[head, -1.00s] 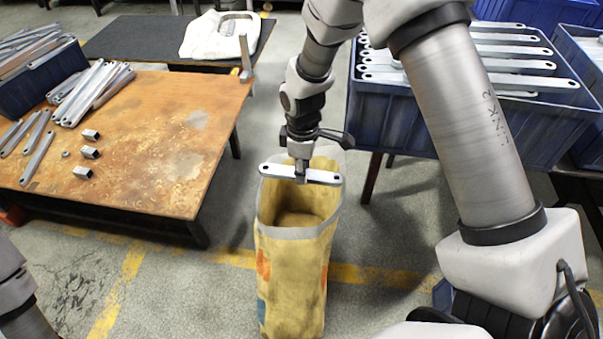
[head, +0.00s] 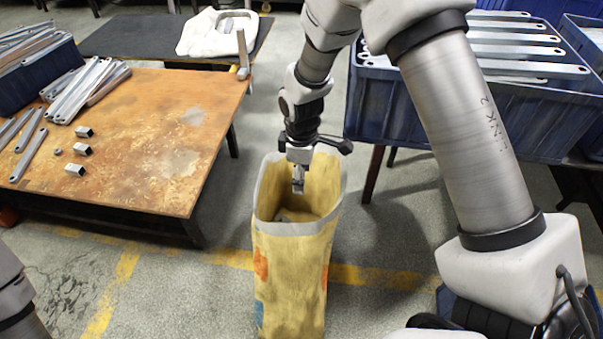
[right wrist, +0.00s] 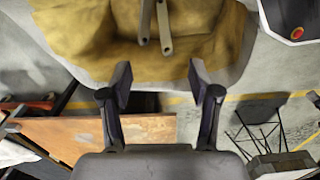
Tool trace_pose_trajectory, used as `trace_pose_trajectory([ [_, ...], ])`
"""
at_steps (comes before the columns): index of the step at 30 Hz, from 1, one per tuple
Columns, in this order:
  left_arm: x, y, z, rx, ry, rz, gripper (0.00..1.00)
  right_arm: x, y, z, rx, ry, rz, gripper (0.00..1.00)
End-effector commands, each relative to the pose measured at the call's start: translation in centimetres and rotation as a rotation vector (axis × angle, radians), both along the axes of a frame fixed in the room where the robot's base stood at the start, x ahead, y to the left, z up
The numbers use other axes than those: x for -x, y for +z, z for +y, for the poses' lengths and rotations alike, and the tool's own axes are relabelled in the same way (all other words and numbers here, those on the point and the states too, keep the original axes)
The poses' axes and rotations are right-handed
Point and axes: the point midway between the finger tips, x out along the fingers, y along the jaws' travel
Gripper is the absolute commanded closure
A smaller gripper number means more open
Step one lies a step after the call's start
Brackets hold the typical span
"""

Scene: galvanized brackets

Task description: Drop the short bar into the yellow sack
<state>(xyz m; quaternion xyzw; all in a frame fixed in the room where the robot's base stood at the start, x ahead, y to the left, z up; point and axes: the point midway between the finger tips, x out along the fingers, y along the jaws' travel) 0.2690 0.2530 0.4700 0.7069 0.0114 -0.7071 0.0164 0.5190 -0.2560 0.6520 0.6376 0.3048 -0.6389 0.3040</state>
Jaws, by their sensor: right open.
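The yellow sack (head: 290,280) stands open on the floor in the middle of the head view. My right gripper (head: 298,186) points down into its mouth, with no bar between its fingers. In the right wrist view the right gripper's two fingers (right wrist: 160,77) are spread apart and empty at the sack's rim (right wrist: 225,75). Inside the sack, grey bar ends (right wrist: 165,28) show in the right wrist view, apart from the fingers; their full lengths are hidden. My left gripper is out of view.
A rusty-topped table (head: 160,130) at left bears several bars and small square tube pieces (head: 75,169). A blue crate (head: 400,110) of long bars stands at right behind my right arm. A white cloth (head: 200,38) lies on a dark mat at the back.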

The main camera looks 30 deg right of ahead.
Motion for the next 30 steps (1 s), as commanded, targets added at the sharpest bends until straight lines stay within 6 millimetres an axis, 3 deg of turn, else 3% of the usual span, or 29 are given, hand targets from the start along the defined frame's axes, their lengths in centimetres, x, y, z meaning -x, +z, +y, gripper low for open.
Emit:
trace_pose_trajectory([
  [5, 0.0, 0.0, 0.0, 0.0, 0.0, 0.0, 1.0, -0.2, 2.5, 0.0, 0.0, 0.0, -0.006, 0.38],
  [12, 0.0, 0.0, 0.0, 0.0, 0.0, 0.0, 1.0, -0.2, 8.6, 0.0, 0.0, 0.0, -0.006, 0.38],
  [16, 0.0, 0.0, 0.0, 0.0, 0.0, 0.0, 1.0, -0.2, 11.0, 0.0, 0.0, 0.0, -0.005, 0.38],
  [21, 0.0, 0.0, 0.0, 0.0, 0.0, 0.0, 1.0, -0.1, 12.0, 0.0, 0.001, 0.0, -0.001, 0.38],
  [30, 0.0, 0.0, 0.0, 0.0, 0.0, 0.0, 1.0, -0.1, 11.9, 0.0, 0.001, 0.0, -0.001, 0.38],
])
